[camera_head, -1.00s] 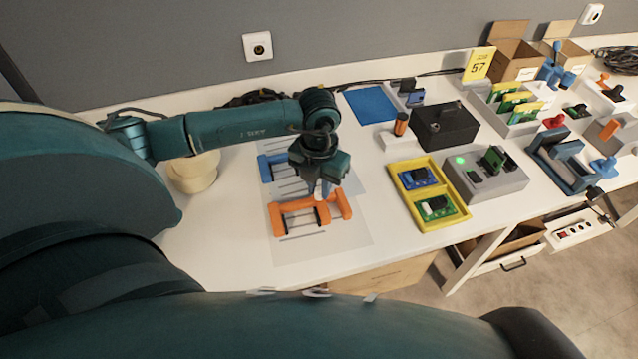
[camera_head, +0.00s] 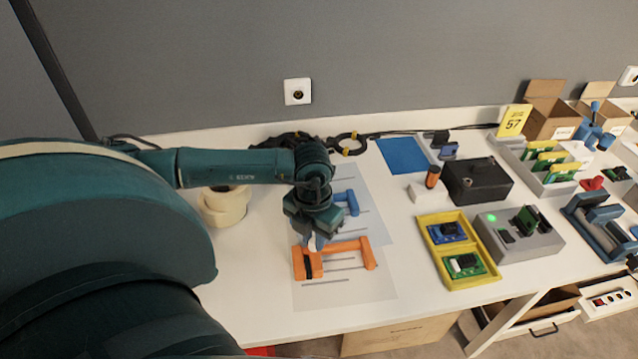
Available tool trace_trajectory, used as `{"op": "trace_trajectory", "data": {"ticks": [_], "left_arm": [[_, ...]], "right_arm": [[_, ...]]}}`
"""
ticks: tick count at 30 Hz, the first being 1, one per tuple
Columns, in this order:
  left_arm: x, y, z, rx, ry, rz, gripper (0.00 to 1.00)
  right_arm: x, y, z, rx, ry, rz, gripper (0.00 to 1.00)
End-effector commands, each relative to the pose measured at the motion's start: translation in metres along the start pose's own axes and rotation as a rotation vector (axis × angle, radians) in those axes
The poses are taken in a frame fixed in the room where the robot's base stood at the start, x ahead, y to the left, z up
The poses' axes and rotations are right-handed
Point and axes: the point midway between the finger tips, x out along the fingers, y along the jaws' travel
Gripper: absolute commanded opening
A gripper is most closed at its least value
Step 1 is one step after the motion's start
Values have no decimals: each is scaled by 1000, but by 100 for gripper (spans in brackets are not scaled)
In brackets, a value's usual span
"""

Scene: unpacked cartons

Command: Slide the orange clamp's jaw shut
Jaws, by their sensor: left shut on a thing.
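The orange clamp (camera_head: 345,248) lies on a pale printed sheet (camera_head: 370,285). Its fixed ends show at the left and right of its bar. The sliding jaw is at the left end of the bar, close against the left fixed end with dark pads between them. I cannot tell whether a thin gap remains. My left gripper (camera_head: 313,242) points down over the clamp's left part and is shut on the orange clamp's sliding jaw. The gripper hides the top of the jaw and part of the bar. My right gripper is not in view.
A blue clamp (camera_head: 347,203) lies behind, partly hidden by my arm. A cream tape roll (camera_head: 225,206) is at the left. A yellow tray (camera_head: 427,248) with boards, a black box (camera_head: 478,181) and a grey fixture (camera_head: 535,243) stand at the right. Bare table lies in front.

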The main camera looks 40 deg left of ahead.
Motion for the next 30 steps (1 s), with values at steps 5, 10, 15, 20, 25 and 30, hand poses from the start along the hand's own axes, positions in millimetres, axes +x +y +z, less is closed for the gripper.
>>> {"op": "trace_trajectory", "data": {"ticks": [5, 10, 15, 20, 25, 30], "left_arm": [[0, 0, 0, 0, 1, 0, 28], [0, 0, 0, 0, 1, 0, 41], [0, -1, 0, 0, 1, -1, 41], [-7, -1, 1, 0, -1, -2, 41], [-35, 0, 1, 2, -4, -1, 41], [-75, 0, 1, 1, -5, 0, 41]], "right_arm": [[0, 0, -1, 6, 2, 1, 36], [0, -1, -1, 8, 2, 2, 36], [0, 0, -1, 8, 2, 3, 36], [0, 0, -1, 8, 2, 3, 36], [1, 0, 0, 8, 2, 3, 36], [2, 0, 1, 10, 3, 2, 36]]}}
